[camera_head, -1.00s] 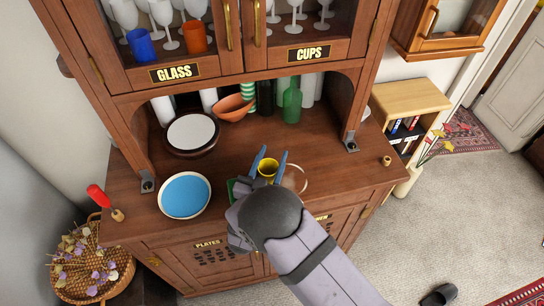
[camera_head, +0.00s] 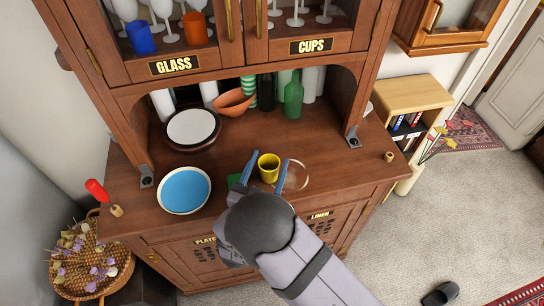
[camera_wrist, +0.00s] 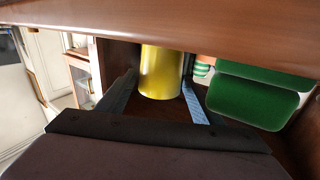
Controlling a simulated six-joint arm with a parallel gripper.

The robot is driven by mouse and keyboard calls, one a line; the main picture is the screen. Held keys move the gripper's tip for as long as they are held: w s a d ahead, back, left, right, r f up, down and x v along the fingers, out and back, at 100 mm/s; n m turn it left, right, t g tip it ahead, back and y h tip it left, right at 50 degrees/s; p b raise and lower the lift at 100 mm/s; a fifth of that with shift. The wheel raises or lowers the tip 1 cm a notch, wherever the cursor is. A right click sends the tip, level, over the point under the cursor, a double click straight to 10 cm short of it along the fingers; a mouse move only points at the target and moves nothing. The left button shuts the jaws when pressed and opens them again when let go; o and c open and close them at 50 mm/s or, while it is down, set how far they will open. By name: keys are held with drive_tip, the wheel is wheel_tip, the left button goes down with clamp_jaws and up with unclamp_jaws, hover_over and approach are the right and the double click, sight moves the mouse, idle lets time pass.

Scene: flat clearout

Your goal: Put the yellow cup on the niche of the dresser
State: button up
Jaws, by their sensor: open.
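The yellow cup (camera_head: 268,170) stands upright on the counter of the dresser (camera_head: 330,165), in front of the niche (camera_head: 225,128), the recess under the upper cabinet. My gripper (camera_head: 269,160) is open, its two blue fingers on either side of the cup. In the wrist view the cup (camera_wrist: 160,72) shows between and beyond the fingers, with its rim cut off by a brown wooden surface. I cannot tell whether either finger touches it.
A blue plate (camera_head: 184,191) lies left of the gripper. A green thing (camera_head: 233,181) beside the gripper is partly hidden. A dark-rimmed white plate (camera_head: 191,127), an orange bowl (camera_head: 234,103) and bottles (camera_head: 293,98) stand in the niche. A clear round dish (camera_head: 300,175) is to the right.

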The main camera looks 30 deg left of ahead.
drive_tip(key=b+v, duration=0.2)
drive_tip(key=v, duration=0.4)
drive_tip(key=shift+s+d, duration=0.1)
drive_tip(key=shift+s, duration=0.25)
drive_tip(key=shift+o, duration=0.5)
drive_tip(key=shift+s+d, duration=0.2)
drive_tip(key=shift+s, duration=0.3)
